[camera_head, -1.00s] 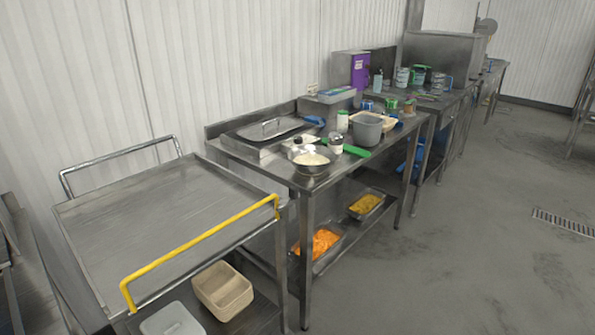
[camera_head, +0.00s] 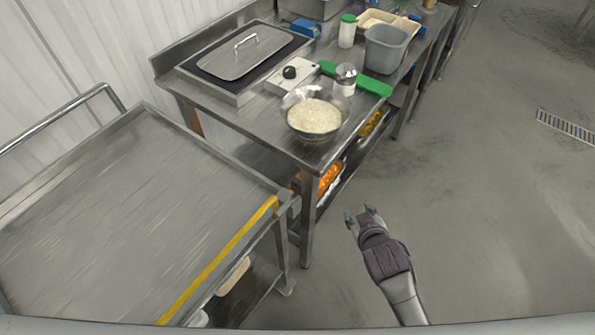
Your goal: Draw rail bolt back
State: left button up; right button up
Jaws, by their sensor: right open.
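A yellow rail (camera_head: 222,258) runs along the near right edge of the steel trolley (camera_head: 120,215). Its far end meets the trolley's corner, where a small grey metal fitting (camera_head: 288,197) shows. I cannot make out the bolt clearly at this size. My right gripper (camera_head: 361,214) is open and empty, over the floor to the right of that corner and apart from the rail. Its fingers point up the picture, toward the steel table. My left gripper is not in view.
The steel table (camera_head: 232,121) stands beyond the trolley, with a bowl of rice (camera_head: 314,117) near its front corner. A green-handled item (camera_head: 362,84), a shaker (camera_head: 346,78) and a lidded pan (camera_head: 241,54) are also there.

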jog(key=w+a+r+n+t+y, duration=0.3)
jog(key=a+r, duration=0.2)
jog(key=r, duration=0.6)
jog(key=w+a+r+n+t+y, duration=0.3)
jog(key=a+r, duration=0.1)
jog(key=r, duration=0.6)
jog(key=w+a+r+n+t+y, duration=0.25)
jog(key=a+r+n+y, duration=0.2)
jog(key=r, duration=0.65)
jog(key=s+a+r+n+g+y+p, duration=0.1)
jog(key=s+a+r+n+g+y, duration=0.4)
jog(key=a+n+g, duration=0.45)
jog(key=s+a+r+n+g+y, duration=0.3)
jog(key=s+a+n+g+y, duration=0.35)
jog(key=n+g, duration=0.55)
jog(key=n+t+h+p, duration=0.15)
jog(key=n+h, duration=0.85)
jog(key=h, duration=1.3)
send_over(298, 181)
notch_tip(298, 181, down, 14)
pick_arm(q)
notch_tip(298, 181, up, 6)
jog(key=p, duration=0.3)
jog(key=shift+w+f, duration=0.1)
pick_arm(e)
jog(key=shift+t, duration=0.45)
notch_tip(298, 181, down, 13)
jog(key=shift+r, duration=0.2)
